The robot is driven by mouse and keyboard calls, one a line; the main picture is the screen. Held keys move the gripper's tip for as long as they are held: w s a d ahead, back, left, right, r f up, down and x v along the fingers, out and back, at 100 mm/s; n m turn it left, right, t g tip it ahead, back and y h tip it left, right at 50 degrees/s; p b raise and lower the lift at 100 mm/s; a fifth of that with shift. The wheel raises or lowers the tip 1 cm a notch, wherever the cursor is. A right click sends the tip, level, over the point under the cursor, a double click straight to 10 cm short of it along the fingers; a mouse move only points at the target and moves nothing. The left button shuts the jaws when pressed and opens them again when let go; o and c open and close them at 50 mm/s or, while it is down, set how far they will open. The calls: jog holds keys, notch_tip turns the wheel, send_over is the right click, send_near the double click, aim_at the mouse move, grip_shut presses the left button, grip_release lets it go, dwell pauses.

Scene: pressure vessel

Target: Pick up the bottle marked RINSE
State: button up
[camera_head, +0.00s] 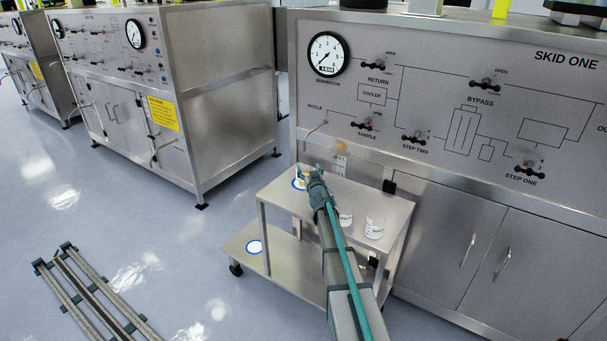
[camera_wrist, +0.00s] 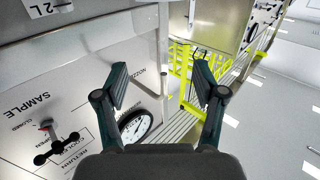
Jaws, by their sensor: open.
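My gripper (camera_head: 309,172) is over the far left end of the top shelf of a steel cart (camera_head: 282,193). In the wrist view my gripper (camera_wrist: 160,82) shows its two fingers spread wide, with nothing between them. Two white containers with dark marks, one nearer (camera_head: 374,229) and one beside my arm (camera_head: 345,220), stand on the shelf. I cannot read RINSE on anything, so I cannot tell which is that bottle.
The SKID ONE panel (camera_head: 440,90), with valve handles and a gauge (camera_head: 328,54), rises close behind the cart. A nozzle pipe (camera_head: 314,130) juts out near my gripper.

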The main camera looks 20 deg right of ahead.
aim_at(305, 163)
jog(key=p+x, duration=0.1)
jog(key=x, duration=0.3)
jog(key=p+x, duration=0.1)
jog(key=x, duration=0.3)
jog(key=shift+a, duration=0.25)
jog(key=shift+s, duration=0.1)
grip_shut()
